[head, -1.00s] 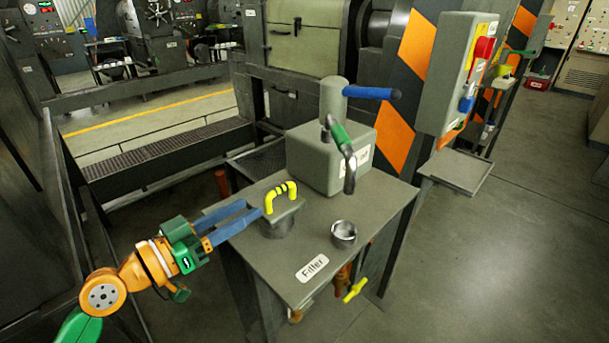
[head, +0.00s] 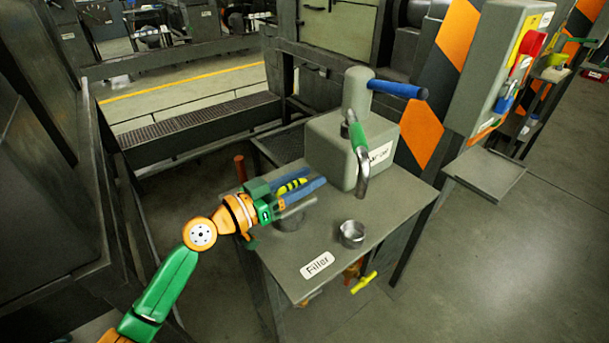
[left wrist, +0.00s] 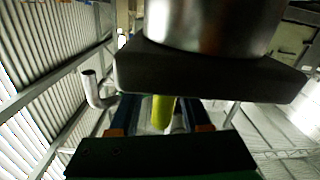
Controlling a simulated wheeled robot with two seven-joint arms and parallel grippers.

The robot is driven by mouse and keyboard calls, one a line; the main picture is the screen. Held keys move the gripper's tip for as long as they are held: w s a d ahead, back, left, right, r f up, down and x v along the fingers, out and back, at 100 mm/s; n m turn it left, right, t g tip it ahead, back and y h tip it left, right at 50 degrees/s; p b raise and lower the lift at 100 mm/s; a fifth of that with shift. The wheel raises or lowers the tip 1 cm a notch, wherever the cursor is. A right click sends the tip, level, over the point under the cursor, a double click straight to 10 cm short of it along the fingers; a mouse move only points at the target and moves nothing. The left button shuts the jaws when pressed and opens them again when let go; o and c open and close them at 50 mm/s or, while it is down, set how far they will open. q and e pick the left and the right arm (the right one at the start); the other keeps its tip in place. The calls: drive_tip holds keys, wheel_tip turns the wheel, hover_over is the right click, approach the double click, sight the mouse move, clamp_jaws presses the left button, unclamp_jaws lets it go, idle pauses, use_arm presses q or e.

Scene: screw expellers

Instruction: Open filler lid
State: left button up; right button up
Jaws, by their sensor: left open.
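The filler lid (head: 298,207) is a grey plate with a yellow handle (head: 292,186), sitting on a short round neck (head: 290,222) on the filler table. My left gripper (head: 308,188) is open, its blue fingers reaching over the lid along the handle. They partly hide the handle and lid. In the left wrist view, the yellow handle (left wrist: 163,112) stands between the two fingers, with the dark lid plate (left wrist: 210,75) and metal neck (left wrist: 210,22) above it in the picture. I cannot tell whether a finger touches the handle. My right gripper is not in view.
The table (head: 385,228) carries a grey box with a green-gripped bent spout (head: 360,150) and a blue lever (head: 398,89) behind the lid. A small open metal cup (head: 352,233) stands right of the lid. A yellow valve handle (head: 363,283) is below the table edge.

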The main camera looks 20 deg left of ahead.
use_arm(q)
drive_tip(key=shift+s+a, duration=0.1)
drive_tip(key=shift+a, duration=0.05)
clamp_jaws()
idle(1.1)
